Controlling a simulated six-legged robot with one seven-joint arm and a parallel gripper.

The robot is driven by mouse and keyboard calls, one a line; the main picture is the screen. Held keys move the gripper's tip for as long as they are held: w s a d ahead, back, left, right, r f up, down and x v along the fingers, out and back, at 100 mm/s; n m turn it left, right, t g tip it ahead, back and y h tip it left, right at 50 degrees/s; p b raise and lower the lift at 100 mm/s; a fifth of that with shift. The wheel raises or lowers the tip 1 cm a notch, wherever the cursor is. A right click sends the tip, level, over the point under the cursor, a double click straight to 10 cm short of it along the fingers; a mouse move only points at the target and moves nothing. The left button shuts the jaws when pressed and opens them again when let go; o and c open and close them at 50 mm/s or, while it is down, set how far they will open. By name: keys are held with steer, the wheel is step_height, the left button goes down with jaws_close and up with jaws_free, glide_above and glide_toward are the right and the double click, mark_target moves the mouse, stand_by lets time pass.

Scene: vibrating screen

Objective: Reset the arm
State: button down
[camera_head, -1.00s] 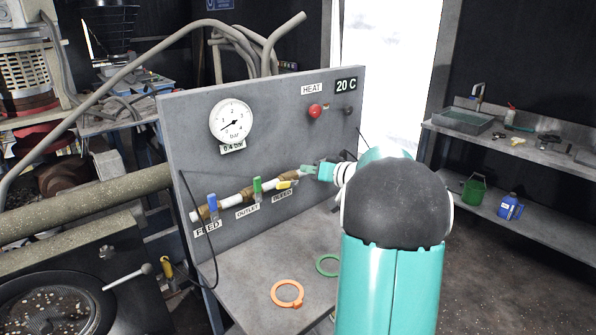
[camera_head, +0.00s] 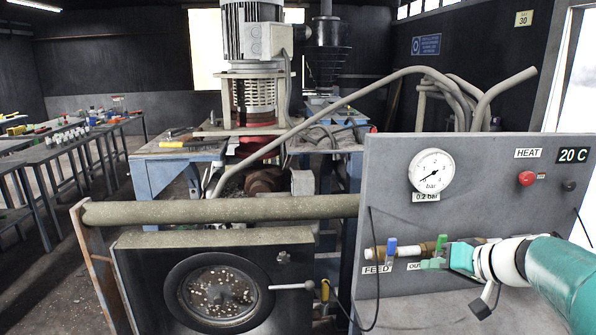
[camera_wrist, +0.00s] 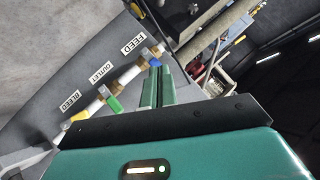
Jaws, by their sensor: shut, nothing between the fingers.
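My teal arm comes in from the right in the head view. My gripper (camera_head: 434,263) is in front of the valve pipe, near the green outlet handle (camera_head: 441,242). In the wrist view its fingers (camera_wrist: 158,86) lie together, shut and empty. The blue feed handle (camera_head: 391,246) stands upright to the left of the gripper. The wrist view also shows the green handle (camera_wrist: 113,104), the blue handle (camera_wrist: 152,59) and the yellow bleed handle (camera_wrist: 75,121). In the head view the arm hides the bleed valve. I cannot tell whether the gripper touches anything.
The grey panel (camera_head: 385,170) carries a pressure gauge (camera_head: 431,171) reading 0.2 bar, a red heat knob (camera_head: 526,178) and a 20 C display (camera_head: 573,155). A vibrating screen (camera_head: 220,296) stands front left with a thick beam (camera_head: 220,210) behind. Tables (camera_head: 60,150) stand far left.

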steer(key=s+a+f+g+h, duration=0.2)
steer(key=s+a+h, duration=0.1)
steer(key=s+a, duration=0.4)
steer(key=s+a+f+n+g+h, duration=0.1)
steer(key=s+a+f+g+h, duration=0.1)
steer(key=s+a, duration=0.6)
steer(key=s, duration=0.5)
steer(key=shift+f+n+h, duration=0.3)
steer(key=shift+f+h, duration=0.1)
stand_by(1.0)
